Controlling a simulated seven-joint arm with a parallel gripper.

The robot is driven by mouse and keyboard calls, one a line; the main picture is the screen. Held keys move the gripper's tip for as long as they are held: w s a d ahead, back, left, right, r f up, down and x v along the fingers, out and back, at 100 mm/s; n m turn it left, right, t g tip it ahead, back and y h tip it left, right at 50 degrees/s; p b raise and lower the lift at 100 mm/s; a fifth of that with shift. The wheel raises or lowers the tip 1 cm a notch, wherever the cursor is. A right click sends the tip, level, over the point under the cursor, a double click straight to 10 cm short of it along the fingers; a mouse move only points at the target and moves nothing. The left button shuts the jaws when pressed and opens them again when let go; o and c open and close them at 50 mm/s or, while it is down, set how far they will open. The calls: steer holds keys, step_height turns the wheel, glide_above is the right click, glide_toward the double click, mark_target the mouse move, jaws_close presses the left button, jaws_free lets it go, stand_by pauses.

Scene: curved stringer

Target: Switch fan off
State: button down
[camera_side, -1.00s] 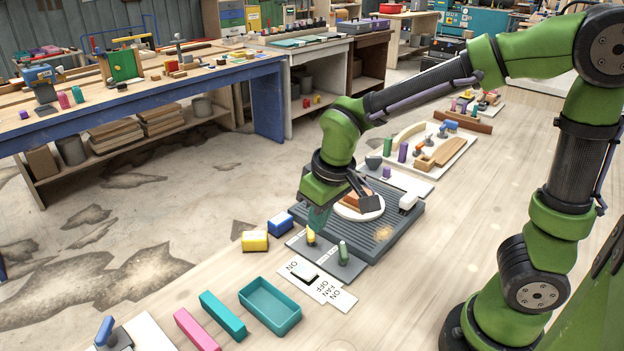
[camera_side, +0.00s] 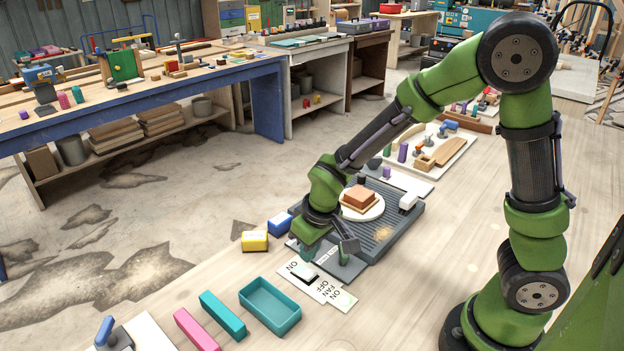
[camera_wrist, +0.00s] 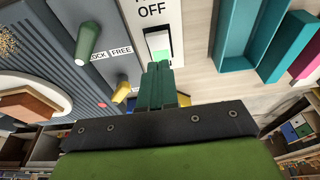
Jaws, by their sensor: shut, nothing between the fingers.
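The white fan switch (camera_side: 304,274) sits on a white plate by the ON, OFF and FAN lettering (camera_side: 322,287) in the side view. In the wrist view the switch (camera_wrist: 158,43) has a green patch at its lower end, with OFF printed above it. My gripper (camera_wrist: 157,70) is shut and empty, its green fingertips just below the switch in that view. In the side view my gripper (camera_side: 308,258) is low, close to the switch plate. I cannot tell whether the fingertips touch the switch.
A green lever (camera_wrist: 88,40) and a yellow lever (camera_wrist: 122,92) stand on a grey panel beside the switch. A grey ribbed plate (camera_side: 400,228) holds a white dish with a brown block (camera_side: 361,197). A teal tray (camera_side: 270,304) lies in front.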

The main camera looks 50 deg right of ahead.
mark_target(302, 269)
steer(key=shift+s+f, duration=0.15)
steer(key=shift+f, duration=0.7)
steer(key=shift+s+f, duration=0.1)
steer(key=shift+f, duration=0.75)
steer(key=shift+s+f+t, duration=0.15)
steer(key=shift+f+t, duration=0.2)
steer(key=shift+t, duration=0.05)
steer(key=shift+w+r, duration=0.3)
steer(key=shift+w, duration=0.5)
